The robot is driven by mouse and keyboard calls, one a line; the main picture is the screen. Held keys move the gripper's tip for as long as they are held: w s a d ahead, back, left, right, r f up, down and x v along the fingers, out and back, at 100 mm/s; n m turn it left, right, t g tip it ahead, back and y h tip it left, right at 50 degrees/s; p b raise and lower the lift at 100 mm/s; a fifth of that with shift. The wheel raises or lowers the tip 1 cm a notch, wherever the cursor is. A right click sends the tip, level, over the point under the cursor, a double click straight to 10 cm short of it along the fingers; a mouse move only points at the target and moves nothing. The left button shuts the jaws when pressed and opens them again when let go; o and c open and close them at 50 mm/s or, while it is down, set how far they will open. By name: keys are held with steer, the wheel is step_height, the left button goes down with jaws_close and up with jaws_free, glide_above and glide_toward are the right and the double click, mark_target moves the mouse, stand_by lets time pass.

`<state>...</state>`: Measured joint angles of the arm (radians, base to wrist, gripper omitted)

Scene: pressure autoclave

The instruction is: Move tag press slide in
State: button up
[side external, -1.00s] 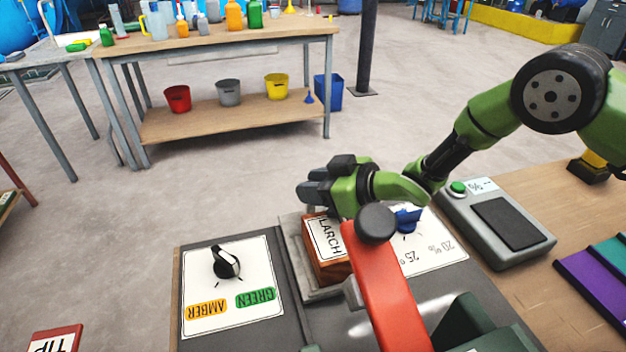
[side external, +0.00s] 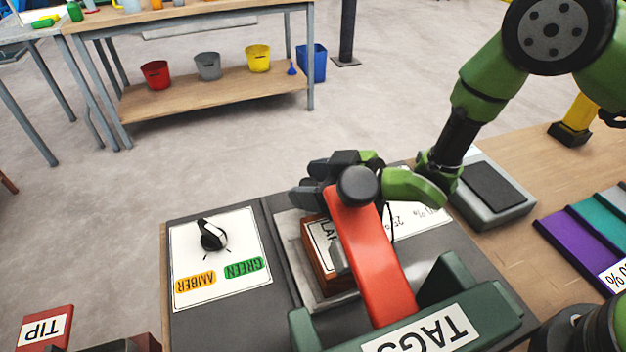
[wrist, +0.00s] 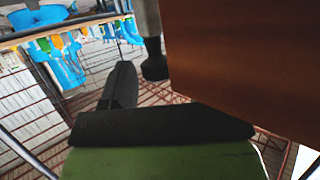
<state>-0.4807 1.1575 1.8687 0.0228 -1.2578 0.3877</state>
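The tag press stands on the dark panel in the side view, with a green frame (side external: 418,330) labelled TAGS and a red lever (side external: 375,260) ending in a black knob (side external: 358,186). A wooden block (side external: 318,258) with a white label, partly hidden by the lever, sits in a grey metal tray (side external: 292,232) beneath. My gripper (side external: 308,192) is low behind the block and knob, its dark fingers pointing left. The wrist view shows a dark finger (wrist: 122,85) beside a large brown wooden face (wrist: 245,65). Contact and finger gap are unclear.
A black dial (side external: 212,235) on a white AMBER/GREEN plate (side external: 188,268) lies left of the press. A partly covered percent plate (side external: 432,222) and a grey device (side external: 492,190) are right. A red TIP sign (side external: 44,328) is at lower left.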

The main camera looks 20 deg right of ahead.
steer(key=v, duration=1)
steer(key=shift+o, duration=0.2)
